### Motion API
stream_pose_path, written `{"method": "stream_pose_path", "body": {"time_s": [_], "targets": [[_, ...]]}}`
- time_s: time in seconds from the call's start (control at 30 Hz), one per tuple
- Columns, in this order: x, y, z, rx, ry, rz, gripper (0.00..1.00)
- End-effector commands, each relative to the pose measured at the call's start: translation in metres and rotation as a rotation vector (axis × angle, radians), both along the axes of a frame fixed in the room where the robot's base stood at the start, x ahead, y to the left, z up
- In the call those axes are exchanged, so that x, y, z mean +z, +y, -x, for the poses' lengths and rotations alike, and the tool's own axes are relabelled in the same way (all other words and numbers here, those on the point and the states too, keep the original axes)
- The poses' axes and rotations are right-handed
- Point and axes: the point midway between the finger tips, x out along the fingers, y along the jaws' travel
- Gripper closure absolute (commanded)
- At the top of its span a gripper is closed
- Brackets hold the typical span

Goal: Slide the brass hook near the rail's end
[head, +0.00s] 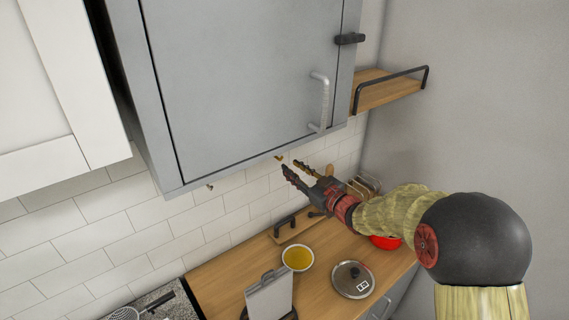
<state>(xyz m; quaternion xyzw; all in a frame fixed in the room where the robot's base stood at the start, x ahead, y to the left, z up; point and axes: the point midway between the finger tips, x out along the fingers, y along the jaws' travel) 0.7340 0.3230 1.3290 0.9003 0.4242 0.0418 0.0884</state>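A small brass hook (279,157) shows just below the grey cabinet's bottom edge, in front of the tiled wall. A second small brass-coloured piece (210,186), perhaps another hook, shows further left under the same edge. The rail itself is not visible; the cabinet seems to hide it. My gripper (291,167) reaches in from the right with its two fingers apart and nothing seen between them. Its fingertips are just right of and below the nearer hook in the picture. I cannot tell whether they touch it.
The grey cabinet (240,80) hangs close above my gripper. A wooden shelf (385,92) with a black rail is on the right wall. On the wooden counter (215,272) below are a yellow-filled bowl (298,258), a lidded pan (352,280) and a red item (385,242).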

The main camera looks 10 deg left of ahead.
Motion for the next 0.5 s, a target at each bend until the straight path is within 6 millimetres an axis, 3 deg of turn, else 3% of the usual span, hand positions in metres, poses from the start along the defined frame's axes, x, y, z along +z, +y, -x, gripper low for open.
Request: {"method": "stream_pose_path", "body": {"time_s": [0.2,0.5], "targets": [[0.000,-0.024,0.019,-0.001,0.001,0.001,0.74],[0.000,-0.030,0.026,0.001,0.000,0.000,0.74]]}}
